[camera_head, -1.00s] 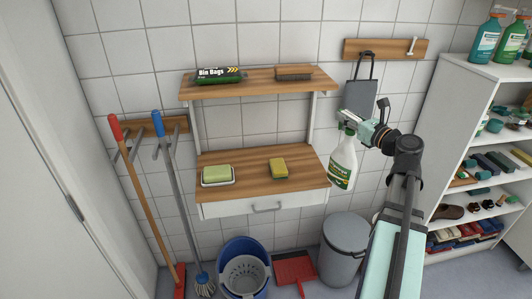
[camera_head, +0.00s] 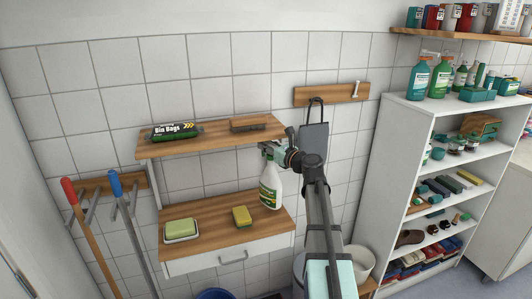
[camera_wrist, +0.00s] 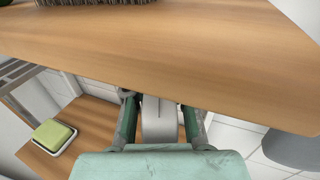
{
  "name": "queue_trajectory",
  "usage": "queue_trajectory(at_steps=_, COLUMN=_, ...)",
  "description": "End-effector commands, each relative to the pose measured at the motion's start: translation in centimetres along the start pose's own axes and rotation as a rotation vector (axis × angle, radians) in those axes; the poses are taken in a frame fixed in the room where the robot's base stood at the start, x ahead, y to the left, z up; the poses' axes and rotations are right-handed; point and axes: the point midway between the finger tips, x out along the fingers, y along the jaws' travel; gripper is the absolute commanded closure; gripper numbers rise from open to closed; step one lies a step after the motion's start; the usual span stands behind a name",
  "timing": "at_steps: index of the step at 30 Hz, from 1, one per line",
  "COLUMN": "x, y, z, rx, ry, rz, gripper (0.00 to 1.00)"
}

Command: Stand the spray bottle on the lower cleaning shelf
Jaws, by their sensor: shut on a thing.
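The spray bottle (camera_head: 270,187) is white with a green label and hangs upright in my gripper (camera_head: 268,150), which is shut on its top. In the head view it shows over the right end of the lower cleaning shelf (camera_head: 208,212); I cannot tell whether its base touches the wood. In the wrist view my gripper (camera_wrist: 160,112) holds the white bottle head (camera_wrist: 159,120) close to the front edge of the upper shelf (camera_wrist: 200,45). The bottle's body is hidden there.
On the lower shelf are a yellow sponge (camera_head: 242,216) and a green soap block in a white dish (camera_head: 181,230). The upper shelf (camera_head: 210,138) carries bin bags (camera_head: 174,131) and a brush (camera_head: 249,124). A dustpan (camera_head: 313,138) hangs at right. Bare wood shows right of the sponge.

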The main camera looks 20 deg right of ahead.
Motion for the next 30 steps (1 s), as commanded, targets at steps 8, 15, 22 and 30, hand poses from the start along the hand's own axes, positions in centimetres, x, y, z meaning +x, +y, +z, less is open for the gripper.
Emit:
queue_trajectory(at_steps=8, x=0.3, y=0.0, z=-1.1, rx=0.003, ry=-0.001, rz=-0.001, gripper=1.00)
queue_trajectory(at_steps=15, x=0.2, y=0.0, z=-3.2, rx=0.002, ry=-0.002, rz=-0.001, gripper=1.00)
queue_trajectory(at_steps=22, x=0.3, y=0.0, z=-3.4, rx=0.001, ry=-0.003, rz=-0.001, gripper=1.00)
queue_trajectory(at_steps=30, x=0.2, y=0.0, z=-3.8, rx=0.000, ry=0.000, rz=0.000, gripper=0.51)
